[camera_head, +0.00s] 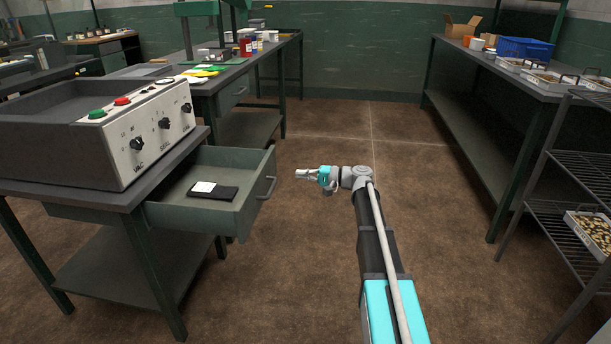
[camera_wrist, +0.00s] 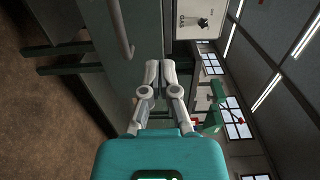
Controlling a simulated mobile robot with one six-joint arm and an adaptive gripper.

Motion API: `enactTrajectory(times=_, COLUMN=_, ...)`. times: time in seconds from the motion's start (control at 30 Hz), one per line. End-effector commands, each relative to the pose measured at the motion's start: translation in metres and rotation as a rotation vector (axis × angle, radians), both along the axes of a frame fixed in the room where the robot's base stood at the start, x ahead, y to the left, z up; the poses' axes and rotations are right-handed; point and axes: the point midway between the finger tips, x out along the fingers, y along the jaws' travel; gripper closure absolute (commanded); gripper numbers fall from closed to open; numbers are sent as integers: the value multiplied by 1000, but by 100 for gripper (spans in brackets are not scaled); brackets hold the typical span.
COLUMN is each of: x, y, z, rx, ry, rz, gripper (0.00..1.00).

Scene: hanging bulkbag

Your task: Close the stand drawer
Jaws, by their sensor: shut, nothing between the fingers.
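The stand drawer (camera_head: 192,216) is a grey-green box pulled out to the right from under the stand top in the head view. A dark item with a white label (camera_head: 212,190) lies inside it. Its bar handle (camera_head: 266,188) is on the front panel facing right; the handle also shows in the wrist view (camera_wrist: 122,28). My gripper (camera_head: 298,174) is to the right of the drawer front, apart from it, and points left toward it. In the wrist view my gripper (camera_wrist: 160,66) has its fingers together with nothing between them.
A sealing machine (camera_head: 140,130) with knobs and buttons stands on the stand (camera_head: 125,188). A green workbench (camera_head: 230,72) is behind it. A long table (camera_head: 480,65) and a wire rack (camera_head: 560,175) are on the right. The brown floor between is clear.

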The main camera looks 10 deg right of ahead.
Motion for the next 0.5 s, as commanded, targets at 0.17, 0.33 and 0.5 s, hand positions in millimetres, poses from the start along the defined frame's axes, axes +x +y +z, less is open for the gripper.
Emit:
enactTrajectory(times=0.17, x=11, y=26, z=0, rx=0, ry=0, rz=2, gripper=100)
enactTrajectory(times=0.33, x=21, y=50, z=0, rx=0, ry=0, rz=3, gripper=100)
enactTrajectory(times=0.5, x=31, y=73, z=0, rx=0, ry=0, rz=3, gripper=100)
